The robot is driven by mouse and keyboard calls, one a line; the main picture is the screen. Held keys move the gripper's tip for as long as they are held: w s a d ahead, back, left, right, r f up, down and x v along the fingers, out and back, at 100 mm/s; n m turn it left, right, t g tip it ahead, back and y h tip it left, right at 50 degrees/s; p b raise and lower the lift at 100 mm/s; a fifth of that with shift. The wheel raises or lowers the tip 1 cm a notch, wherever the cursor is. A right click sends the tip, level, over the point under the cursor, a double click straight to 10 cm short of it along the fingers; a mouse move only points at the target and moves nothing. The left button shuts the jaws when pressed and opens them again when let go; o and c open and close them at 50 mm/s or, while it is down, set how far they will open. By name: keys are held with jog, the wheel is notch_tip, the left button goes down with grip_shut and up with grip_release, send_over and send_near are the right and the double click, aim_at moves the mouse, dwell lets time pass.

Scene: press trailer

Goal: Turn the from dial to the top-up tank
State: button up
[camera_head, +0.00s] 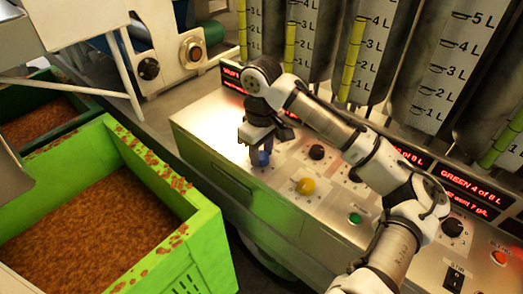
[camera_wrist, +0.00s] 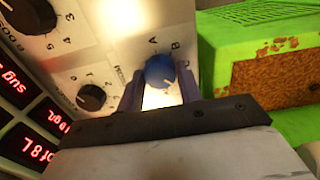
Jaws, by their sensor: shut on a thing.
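A blue dial (camera_wrist: 160,72) stands on the metal control panel, with letters including A and B around it. A short word beside it is too blurred to read surely, so I cannot confirm that it is the from dial. A small pale mark shows on the dial, but its exact setting is unclear. My gripper (camera_wrist: 159,88) has one finger on each side of the dial and is shut on it. In the head view my gripper (camera_head: 263,148) points down over the blue dial (camera_head: 263,158), hiding its top. Several tanks (camera_head: 432,75) with litre scales stand behind the panel.
A green crate (camera_head: 205,225) of brown granules stands close on the left.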

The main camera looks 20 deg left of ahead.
jog(key=shift+n, duration=0.3)
jog(key=n+p, duration=0.1)
jog(key=n, duration=0.1)
jog(key=shift+r+n+p, duration=0.15)
jog(key=shift+n+p, duration=0.15)
jog(key=shift+n, duration=0.1)
jog(key=n+p, duration=0.1)
jog(key=n, duration=0.2)
jog(key=shift+n, duration=0.3)
jog(key=n+p, duration=0.1)
jog(key=n, duration=0.5)
jog(key=shift+p, duration=0.35)
jog(key=n, duration=0.7)
jog(key=shift+n, duration=0.3)
jog(key=n+b, duration=0.1)
jog(key=n, duration=0.5)
jog(key=shift+n, duration=0.3)
jog(key=o, duration=1)
